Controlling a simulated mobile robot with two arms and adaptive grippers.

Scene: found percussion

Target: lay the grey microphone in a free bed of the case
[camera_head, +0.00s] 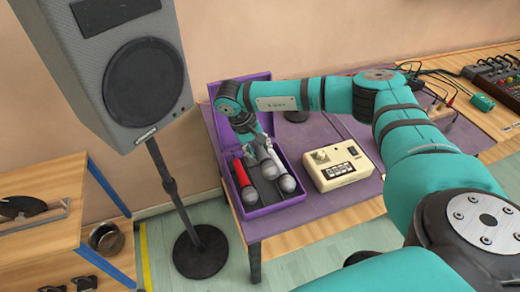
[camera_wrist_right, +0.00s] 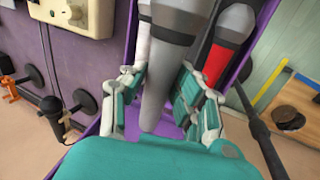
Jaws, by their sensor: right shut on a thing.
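The open purple case (camera_head: 283,204) stands at the left end of the table. A red microphone (camera_head: 241,172) lies in its left bed and a white microphone (camera_head: 277,163) in its right one. My right gripper (camera_head: 258,141) is over the case, shut on the grey microphone (camera_head: 270,170). In the right wrist view the grey microphone (camera_wrist_right: 160,85) runs between the fingers (camera_wrist_right: 155,108), with the red one (camera_wrist_right: 216,62) beside it. It is over the middle bed, its head farther back than the others; I cannot tell whether it touches the bed. My left gripper is out of view.
A cream box with knobs (camera_head: 339,168) stands close right of the case on the purple mat (camera_head: 334,128). A speaker (camera_head: 130,80) on a stand is at the left. A mixer (camera_head: 497,80) and cables are at the far right.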

